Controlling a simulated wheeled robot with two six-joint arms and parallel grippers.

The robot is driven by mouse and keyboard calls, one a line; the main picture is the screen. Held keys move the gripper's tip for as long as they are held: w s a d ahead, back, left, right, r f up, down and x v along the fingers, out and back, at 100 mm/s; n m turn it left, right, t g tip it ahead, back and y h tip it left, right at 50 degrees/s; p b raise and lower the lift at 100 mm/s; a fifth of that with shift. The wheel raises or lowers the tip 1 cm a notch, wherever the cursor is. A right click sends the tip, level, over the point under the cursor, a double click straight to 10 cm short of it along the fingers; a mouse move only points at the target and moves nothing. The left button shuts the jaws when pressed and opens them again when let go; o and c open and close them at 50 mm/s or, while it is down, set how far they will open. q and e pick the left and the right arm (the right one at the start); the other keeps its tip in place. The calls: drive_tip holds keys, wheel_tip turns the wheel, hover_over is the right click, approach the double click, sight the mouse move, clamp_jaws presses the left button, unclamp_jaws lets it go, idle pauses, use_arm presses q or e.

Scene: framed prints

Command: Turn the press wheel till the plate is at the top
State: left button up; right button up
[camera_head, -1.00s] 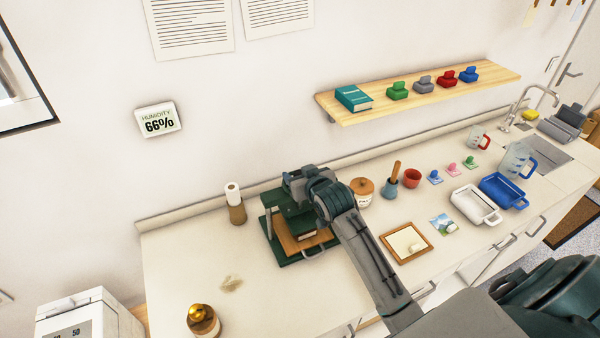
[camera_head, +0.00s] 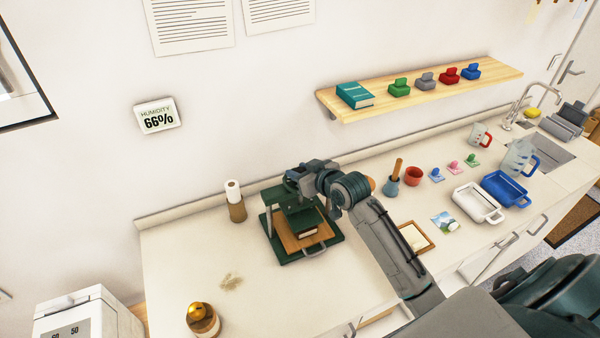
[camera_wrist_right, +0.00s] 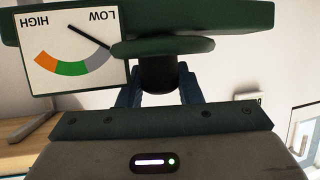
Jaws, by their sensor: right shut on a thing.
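The dark green press (camera_head: 271,226) stands on the counter with a wooden bed (camera_head: 292,244) at its base. Its green plate (camera_head: 297,215) is partly hidden by the frame and my arm, with a small stack below it. My right gripper (camera_head: 293,177) is at the top of the press. In the right wrist view its fingers (camera_wrist_right: 160,92) are shut on the black hub (camera_wrist_right: 158,72) of the wheel, beside a green disc (camera_wrist_right: 163,47). A gauge (camera_wrist_right: 70,52) appears upside down there, its needle towards the LOW side. My left gripper is out of view.
A paper-roll holder (camera_head: 236,205) stands left of the press, and a gold-topped jar (camera_head: 202,319) is nearer. The shelf (camera_head: 420,90) is above. Counter left of the press is mostly clear.

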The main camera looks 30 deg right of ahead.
drive_tip(key=n+y+b, duration=0.2)
drive_tip(key=b, duration=0.1)
drive_tip(key=n+g+y+b, duration=0.1)
drive_tip(key=n+y+b, duration=0.1)
drive_tip(key=b, duration=0.1)
drive_tip(key=shift+f+g+y, duration=0.2)
drive_tip(key=shift+g+y, duration=0.1)
drive_tip(key=shift+r+n+g+y+b, duration=0.25)
drive_tip(key=shift+n+g+y+b, duration=0.15)
drive_tip(key=shift+n+b, duration=0.3)
drive_tip(key=o, duration=1)
drive_tip(key=shift+s+d, duration=0.1)
